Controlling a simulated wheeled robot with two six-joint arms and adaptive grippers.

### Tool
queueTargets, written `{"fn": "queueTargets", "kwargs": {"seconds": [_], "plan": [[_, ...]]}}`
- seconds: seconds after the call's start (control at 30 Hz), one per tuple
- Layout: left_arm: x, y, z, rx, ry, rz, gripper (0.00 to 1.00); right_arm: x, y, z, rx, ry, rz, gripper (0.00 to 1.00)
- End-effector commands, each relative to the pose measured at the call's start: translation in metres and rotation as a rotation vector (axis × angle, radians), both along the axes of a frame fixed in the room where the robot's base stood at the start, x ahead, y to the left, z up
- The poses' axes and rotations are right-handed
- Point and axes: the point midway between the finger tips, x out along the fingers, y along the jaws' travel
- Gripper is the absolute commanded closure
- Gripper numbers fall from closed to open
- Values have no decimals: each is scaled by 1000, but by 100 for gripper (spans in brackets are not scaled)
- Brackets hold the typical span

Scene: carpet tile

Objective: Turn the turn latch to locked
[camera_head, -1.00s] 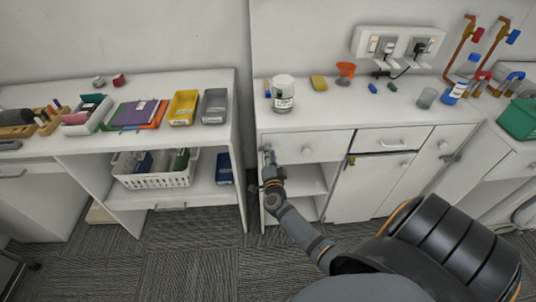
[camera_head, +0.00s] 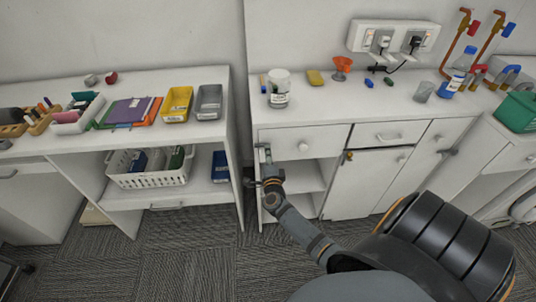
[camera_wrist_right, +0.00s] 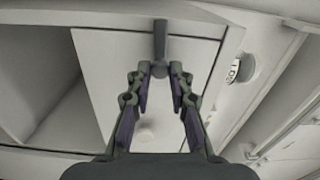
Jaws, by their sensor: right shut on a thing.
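The turn latch (camera_wrist_right: 160,45) is a small grey piece on the white cabinet front; in the right wrist view its bar points straight down the picture between my fingertips. In the head view the latch (camera_head: 264,152) shows small at the left edge of the right cabinet, below the worktop. My right gripper (camera_wrist_right: 160,71) is shut on the lower end of the latch, one finger on each side. In the head view my right gripper (camera_head: 268,176) is just below the latch and partly covers it. My left gripper is not in view.
A drawer with a round knob (camera_head: 303,147) is right of the latch, above an open shelf (camera_head: 300,176). A white basket (camera_head: 150,178) is under the left desk. Carpet in front is mostly clear.

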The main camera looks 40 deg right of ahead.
Motion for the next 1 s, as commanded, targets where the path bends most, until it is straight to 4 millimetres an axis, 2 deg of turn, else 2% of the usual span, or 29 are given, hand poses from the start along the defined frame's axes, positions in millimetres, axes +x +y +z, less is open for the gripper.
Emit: {"fn": "queueTargets", "kwargs": {"seconds": [0.27,0.3,0.43,0.77,0.87,1.0], "plan": [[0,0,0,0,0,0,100,-1,0,-2,1,3,0,100],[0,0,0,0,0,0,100,-1,0,-2,1,3,0,77],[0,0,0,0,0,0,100,-1,0,-1,1,3,0,60],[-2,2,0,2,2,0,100,-2,1,-1,0,1,0,58],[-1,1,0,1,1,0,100,-13,8,-2,2,3,0,58],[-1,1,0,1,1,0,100,-41,25,-3,3,5,0,58]]}}
